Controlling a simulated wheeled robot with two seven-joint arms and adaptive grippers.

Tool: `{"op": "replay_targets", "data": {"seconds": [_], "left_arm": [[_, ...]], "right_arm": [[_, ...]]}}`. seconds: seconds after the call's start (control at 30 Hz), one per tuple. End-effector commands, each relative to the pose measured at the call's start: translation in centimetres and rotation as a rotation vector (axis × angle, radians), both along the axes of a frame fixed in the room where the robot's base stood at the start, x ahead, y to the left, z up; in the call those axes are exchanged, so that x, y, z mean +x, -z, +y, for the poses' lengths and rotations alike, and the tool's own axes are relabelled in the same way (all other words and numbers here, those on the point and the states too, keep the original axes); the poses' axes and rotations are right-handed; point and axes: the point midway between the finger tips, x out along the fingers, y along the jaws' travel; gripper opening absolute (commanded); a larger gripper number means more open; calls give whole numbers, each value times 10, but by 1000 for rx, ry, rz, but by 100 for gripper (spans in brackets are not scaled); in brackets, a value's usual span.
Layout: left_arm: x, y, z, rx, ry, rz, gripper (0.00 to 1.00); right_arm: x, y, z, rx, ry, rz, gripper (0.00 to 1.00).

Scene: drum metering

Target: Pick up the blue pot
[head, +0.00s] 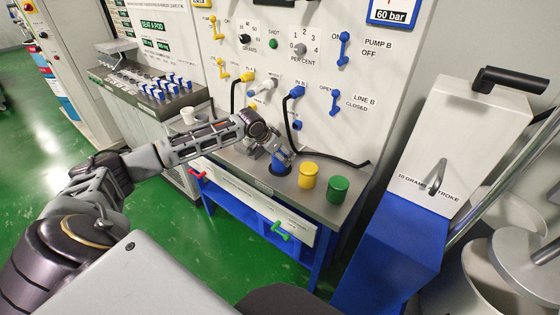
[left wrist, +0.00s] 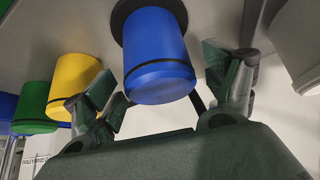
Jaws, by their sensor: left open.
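The blue pot (head: 282,167) stands on the grey bench top, left of the yellow pot, and is partly covered by my left gripper (head: 275,152) in the head view. In the left wrist view the blue pot (left wrist: 158,62) fills the upper middle, with a dark round disc (left wrist: 122,14) at its far end. My left gripper (left wrist: 162,85) is open, with one finger on each side of the blue pot. Gaps show between the pads and the pot. My right gripper is not in view.
A yellow pot (head: 308,175) and a green pot (head: 337,189) stand right of the blue one. A white cup (head: 188,115) is at the left. Black hoses (head: 291,130) hang from the panel behind. A blue and white cabinet (head: 420,170) stands at right.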

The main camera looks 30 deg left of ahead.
Motion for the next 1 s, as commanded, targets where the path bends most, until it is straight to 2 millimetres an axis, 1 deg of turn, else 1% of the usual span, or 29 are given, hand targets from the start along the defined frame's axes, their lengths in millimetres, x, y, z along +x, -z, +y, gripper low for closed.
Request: {"op": "replay_targets", "data": {"seconds": [0.2, 0.43, 0.57, 0.87, 1.0], "left_arm": [[0, 0, 0, 0, 0, 0, 84], [0, 0, 0, 0, 0, 0, 84], [0, 0, 0, 0, 0, 0, 68], [0, 0, 0, 0, 0, 0, 29], [0, -1, 0, 1, -1, -1, 29]], "right_arm": [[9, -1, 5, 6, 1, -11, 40], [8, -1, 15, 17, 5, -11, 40], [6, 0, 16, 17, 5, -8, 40], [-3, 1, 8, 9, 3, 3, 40], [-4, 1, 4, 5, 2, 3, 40]]}}
